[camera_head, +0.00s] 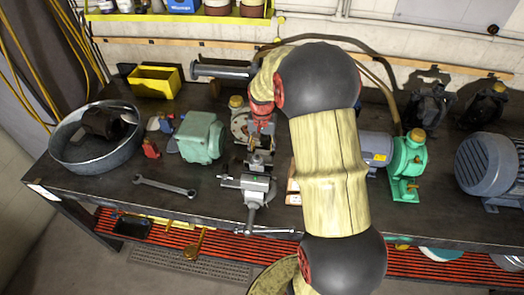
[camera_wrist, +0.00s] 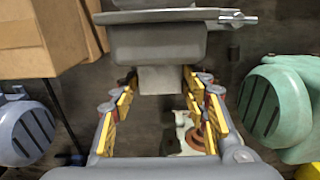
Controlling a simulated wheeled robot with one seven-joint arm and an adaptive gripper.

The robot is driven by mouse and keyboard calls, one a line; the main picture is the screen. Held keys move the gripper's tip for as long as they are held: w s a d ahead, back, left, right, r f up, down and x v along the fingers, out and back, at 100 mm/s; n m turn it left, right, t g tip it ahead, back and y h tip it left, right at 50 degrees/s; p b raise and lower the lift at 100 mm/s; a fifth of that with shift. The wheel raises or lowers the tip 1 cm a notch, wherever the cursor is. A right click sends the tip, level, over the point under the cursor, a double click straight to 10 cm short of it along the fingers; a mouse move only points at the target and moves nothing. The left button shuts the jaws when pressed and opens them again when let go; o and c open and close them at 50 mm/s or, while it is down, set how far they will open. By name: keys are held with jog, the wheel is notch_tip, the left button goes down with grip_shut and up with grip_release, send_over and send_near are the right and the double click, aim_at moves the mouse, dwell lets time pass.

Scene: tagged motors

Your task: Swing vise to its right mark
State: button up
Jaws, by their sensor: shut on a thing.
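The grey vise (camera_head: 252,184) stands near the front edge of the dark workbench, its long handle bar pointing toward the front right. My gripper (camera_head: 259,152) reaches down from above onto the vise's rear part. In the wrist view my gripper (camera_wrist: 160,88) has its yellow-padded fingers on both sides of a grey block of the vise (camera_wrist: 158,42), shut on it. The fingers partly hide the block's sides. I cannot make out a right mark for the vise; my arm covers part of the bench to its right.
A green motor (camera_head: 202,138) and a wrench (camera_head: 166,186) lie left of the vise. A metal tub (camera_head: 90,158) stands far left. Right of my arm are a green pump (camera_head: 408,165) and a grey motor (camera_head: 486,165). A cardboard box (camera_wrist: 40,40) shows in the wrist view.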

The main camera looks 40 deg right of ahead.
jog(key=c, duration=0.6)
grip_shut()
jog(key=shift+w+a, duration=0.1)
jog(key=shift+a, duration=0.05)
jog(key=shift+w+a+n+p, duration=0.25)
jog(key=shift+a+n, duration=0.05)
jog(key=shift+n, duration=0.45)
jog(key=shift+w+a+n+p, duration=0.25)
jog(key=shift+n, duration=0.5)
jog(key=shift+w+a+n+p, duration=0.3)
jog(key=shift+a+n, duration=0.35)
jog(key=shift+n, duration=0.65)
jog(key=shift+a+n, duration=0.15)
jog(key=shift+n, duration=0.15)
jog(key=o, duration=1.5)
grip_release()
jog(key=shift+w, duration=0.1)
jog(key=shift+o, duration=0.7)
